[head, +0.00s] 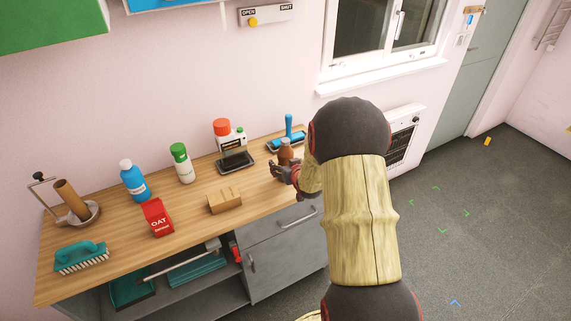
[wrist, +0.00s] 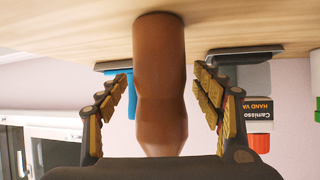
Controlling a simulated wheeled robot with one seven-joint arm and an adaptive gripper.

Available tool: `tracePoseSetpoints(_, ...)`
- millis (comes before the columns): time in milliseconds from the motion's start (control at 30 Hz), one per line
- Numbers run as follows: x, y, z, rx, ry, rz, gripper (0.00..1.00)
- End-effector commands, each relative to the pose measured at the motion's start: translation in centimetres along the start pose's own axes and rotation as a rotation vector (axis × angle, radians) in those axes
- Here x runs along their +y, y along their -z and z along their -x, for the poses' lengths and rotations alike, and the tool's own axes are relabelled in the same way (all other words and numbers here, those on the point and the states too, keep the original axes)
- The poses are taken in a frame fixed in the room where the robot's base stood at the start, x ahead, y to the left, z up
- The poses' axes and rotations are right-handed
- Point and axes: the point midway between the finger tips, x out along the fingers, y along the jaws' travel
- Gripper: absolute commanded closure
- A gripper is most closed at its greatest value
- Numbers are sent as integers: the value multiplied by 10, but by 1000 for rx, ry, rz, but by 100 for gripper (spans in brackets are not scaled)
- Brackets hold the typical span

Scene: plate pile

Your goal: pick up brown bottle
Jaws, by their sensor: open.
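The brown bottle (head: 285,151) stands near the right end of the wooden counter, partly hidden behind my gripper in the head view. In the wrist view, which shows the scene upside down, the brown bottle (wrist: 159,80) fills the middle and its base meets the counter. My gripper (wrist: 165,85) is open, with one finger on each side of the bottle. Gaps show between both fingers and the bottle. In the head view my gripper (head: 283,172) is at the bottle, and my arm hides part of the counter's right end.
Behind the bottle are a blue-handled tool on a dark tray (head: 288,138) and a red-topped dispenser (head: 230,140). A cardboard box (head: 224,201), green-capped bottle (head: 182,163), blue bottle (head: 134,181), red oat carton (head: 157,217) and brush (head: 82,256) stand further left. The counter's front edge (head: 200,247) is below.

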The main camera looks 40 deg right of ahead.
Motion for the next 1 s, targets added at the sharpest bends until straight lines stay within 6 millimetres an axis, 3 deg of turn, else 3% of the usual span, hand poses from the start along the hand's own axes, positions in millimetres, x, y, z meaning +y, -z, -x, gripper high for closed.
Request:
tracePoseSetpoints(133, 0, 1, 0, 1, 0, 0, 33)
tracePoseSetpoints(900, 0, 1, 1, 0, 0, 1, 77)
tracePoseSetpoints(1000, 0, 1, 1, 1, 0, 1, 79)
